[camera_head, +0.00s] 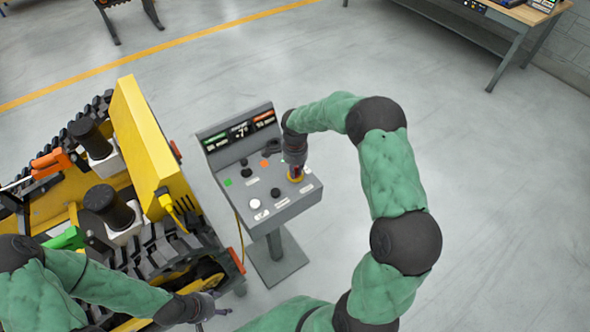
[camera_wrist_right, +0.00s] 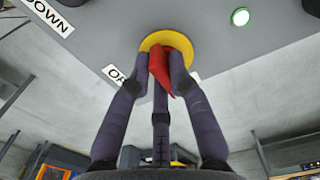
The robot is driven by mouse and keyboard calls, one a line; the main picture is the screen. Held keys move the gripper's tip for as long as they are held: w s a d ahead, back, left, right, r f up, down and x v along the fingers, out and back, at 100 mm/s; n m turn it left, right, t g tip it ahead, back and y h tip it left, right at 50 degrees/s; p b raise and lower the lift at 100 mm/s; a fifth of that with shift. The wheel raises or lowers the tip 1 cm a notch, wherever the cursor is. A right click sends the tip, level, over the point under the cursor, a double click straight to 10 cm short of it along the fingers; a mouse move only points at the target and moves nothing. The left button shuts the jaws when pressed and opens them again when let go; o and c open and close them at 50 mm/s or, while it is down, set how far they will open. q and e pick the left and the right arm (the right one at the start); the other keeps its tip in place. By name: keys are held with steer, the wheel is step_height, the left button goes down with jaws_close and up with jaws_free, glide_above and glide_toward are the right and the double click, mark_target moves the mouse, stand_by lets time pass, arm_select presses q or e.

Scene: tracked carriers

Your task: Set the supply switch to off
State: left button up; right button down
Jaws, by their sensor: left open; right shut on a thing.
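The supply switch is a red handle (camera_wrist_right: 161,66) on a round yellow plate (camera_wrist_right: 181,40), set in the sloping face of a grey control console (camera_head: 227,160). In the head view its yellow plate (camera_head: 296,178) is at the right of the console face, partly hidden by my right gripper (camera_head: 295,168). In the right wrist view the fingers of my right gripper (camera_wrist_right: 163,82) are closed around the red handle. A white label beside the plate is partly covered by a finger, so its full text is hidden. My left gripper (camera_head: 213,303) is open and empty, low beside the yellow machine.
The console also carries a display (camera_head: 238,131), a green button (camera_head: 228,182), black knobs and a white button (camera_head: 255,204). A yellow tracked carrier (camera_head: 146,150) stands close on the left. A workbench (camera_head: 500,18) is far back right. Floor right of the console is clear.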

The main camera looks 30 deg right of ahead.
steer(key=shift+n, duration=0.3)
steer(key=n, duration=0.3)
steer(key=shift+d+n+b, duration=0.1)
steer(key=shift+n+b, duration=0.2)
steer(key=shift+b, duration=0.05)
steer(key=n, duration=0.4)
steer(key=shift+d+n, duration=0.15)
steer(key=shift+n, duration=0.15)
steer(key=n, duration=0.4)
steer(key=shift+d+n, duration=0.15)
steer(key=shift+n, duration=0.15)
steer(key=shift+d+n+p, duration=0.1)
steer(key=shift+n+p, duration=0.3)
steer(key=shift+n, duration=1.7)
steer(key=c, duration=1.1)
jaws_free()
steer(key=shift+c, duration=0.2)
